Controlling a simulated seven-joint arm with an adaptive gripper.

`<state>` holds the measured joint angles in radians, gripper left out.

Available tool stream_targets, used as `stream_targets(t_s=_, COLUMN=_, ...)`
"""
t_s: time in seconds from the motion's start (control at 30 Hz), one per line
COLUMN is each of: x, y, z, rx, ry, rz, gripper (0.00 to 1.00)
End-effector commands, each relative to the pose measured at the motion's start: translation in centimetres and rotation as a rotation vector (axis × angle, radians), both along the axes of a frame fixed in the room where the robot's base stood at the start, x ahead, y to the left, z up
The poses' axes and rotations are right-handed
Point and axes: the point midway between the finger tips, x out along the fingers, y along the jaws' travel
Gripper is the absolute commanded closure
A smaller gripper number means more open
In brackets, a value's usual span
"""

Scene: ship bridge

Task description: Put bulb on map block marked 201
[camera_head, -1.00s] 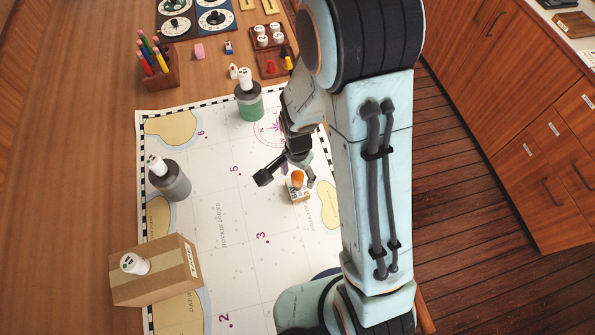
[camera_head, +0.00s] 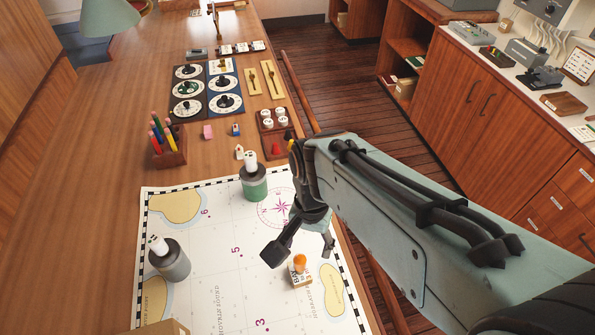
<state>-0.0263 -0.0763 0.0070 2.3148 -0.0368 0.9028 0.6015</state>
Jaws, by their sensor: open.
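A small orange bulb (camera_head: 299,261) stands on a pale wooden block (camera_head: 301,279) on the sea chart (camera_head: 225,275). The block has dark print on its face, too small to read surely, so I cannot tell whether it says 201. My gripper (camera_head: 302,250) is open and empty. Its fingers are spread to the left and right of the bulb in the picture, with a gap on both sides. I cannot tell its exact height above the bulb.
A green-banded canister (camera_head: 254,187) and a grey canister (camera_head: 172,265) with white tops stand on the chart. A cardboard box (camera_head: 160,328) shows at the bottom edge. A pencil holder (camera_head: 169,155) and a tray of pieces (camera_head: 274,125) stand beyond. The chart's middle is clear.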

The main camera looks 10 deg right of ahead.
Motion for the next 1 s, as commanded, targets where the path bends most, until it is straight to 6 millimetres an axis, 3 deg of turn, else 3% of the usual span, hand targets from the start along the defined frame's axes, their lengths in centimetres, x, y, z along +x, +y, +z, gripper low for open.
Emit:
stream_targets(t_s=0.1, x=-4.7, y=0.0, z=2.1, rx=0.019, ry=-0.012, rz=0.253, gripper=0.44)
stream_targets(t_s=0.2, x=-8.0, y=0.1, z=2.8, rx=0.033, ry=-0.018, rz=0.448, gripper=0.44)
stream_targets(t_s=0.33, x=-10.6, y=0.2, z=3.0, rx=0.043, ry=-0.020, rz=0.606, gripper=0.44)
stream_targets(t_s=1.0, x=-11.2, y=0.2, z=2.9, rx=0.046, ry=-0.018, rz=0.647, gripper=0.44)
